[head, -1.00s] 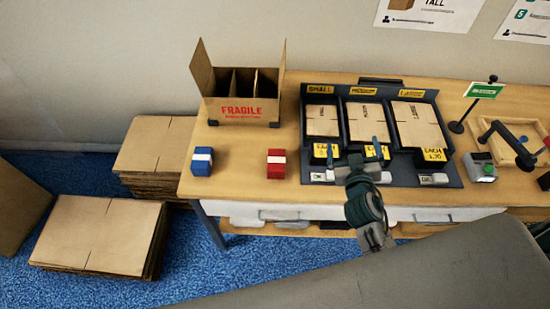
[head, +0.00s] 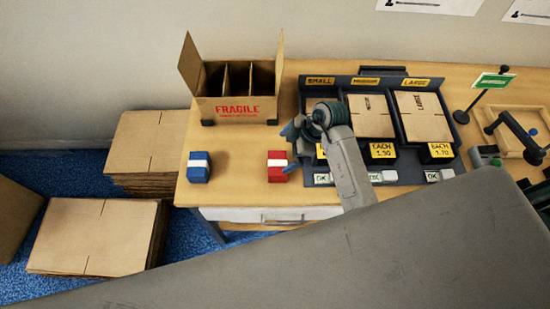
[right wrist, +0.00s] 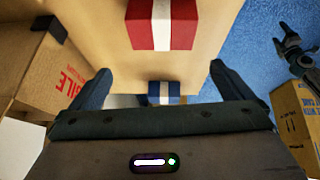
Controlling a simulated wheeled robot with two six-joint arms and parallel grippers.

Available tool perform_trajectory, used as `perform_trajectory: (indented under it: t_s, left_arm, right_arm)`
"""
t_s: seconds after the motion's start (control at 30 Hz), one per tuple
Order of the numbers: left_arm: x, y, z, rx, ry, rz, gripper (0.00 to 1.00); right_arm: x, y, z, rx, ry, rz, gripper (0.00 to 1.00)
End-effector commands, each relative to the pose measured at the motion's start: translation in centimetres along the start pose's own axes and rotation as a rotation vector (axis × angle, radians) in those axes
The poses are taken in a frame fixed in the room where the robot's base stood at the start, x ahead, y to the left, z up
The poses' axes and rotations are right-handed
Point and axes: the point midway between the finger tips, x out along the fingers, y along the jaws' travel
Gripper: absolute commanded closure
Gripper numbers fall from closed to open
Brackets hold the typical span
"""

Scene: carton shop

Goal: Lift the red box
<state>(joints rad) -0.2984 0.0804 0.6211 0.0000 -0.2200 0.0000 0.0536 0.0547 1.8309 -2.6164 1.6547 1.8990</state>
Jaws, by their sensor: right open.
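The red box (head: 277,166), with a white band, sits on the wooden table left of the carton tray. It also shows large at the top of the right wrist view (right wrist: 162,24). My right gripper (head: 288,150) is open and empty, beside the red box at its right, its fingers pointing left. In the right wrist view the red box lies past the fingertips, between their lines, and I see no contact. A dark jointed shape at the right of the right wrist view looks like my left gripper (right wrist: 290,47); its jaws are unclear.
A blue box (head: 198,167) with a white band stands to the left of the red one. An open carton marked FRAGILE (head: 237,109) stands behind. The black tray (head: 392,162) of flat cartons is at the right. Stacked cardboard (head: 95,236) lies on the floor.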

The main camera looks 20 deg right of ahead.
Motion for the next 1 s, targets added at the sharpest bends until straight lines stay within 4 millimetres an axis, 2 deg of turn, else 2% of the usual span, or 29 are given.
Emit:
perform_trajectory:
  t_s: [0.17, 0.4, 0.7, 1.0]
  left_arm:
    - [-0.2, 0.1, 0.0, 0.000, 0.000, 0.001, 0.24]
    - [-1.1, 0.0, 0.2, 0.000, -0.004, 0.001, 0.24]
    - [-2.0, 0.0, 0.2, 0.000, -0.005, 0.001, 0.24]
    - [-3.5, -0.2, 0.0, 0.000, -0.004, 0.001, 0.24]
  right_arm:
    - [0.1, -0.5, 1.7, 0.071, -0.108, -0.059, 0.00]
    - [3.7, -0.8, 2.1, 0.076, -0.115, -0.065, 0.00]
    - [6.0, -0.8, 2.2, 0.074, -0.113, -0.062, 0.00]
    - [9.8, -0.7, 2.3, 0.074, -0.113, -0.062, 0.00]
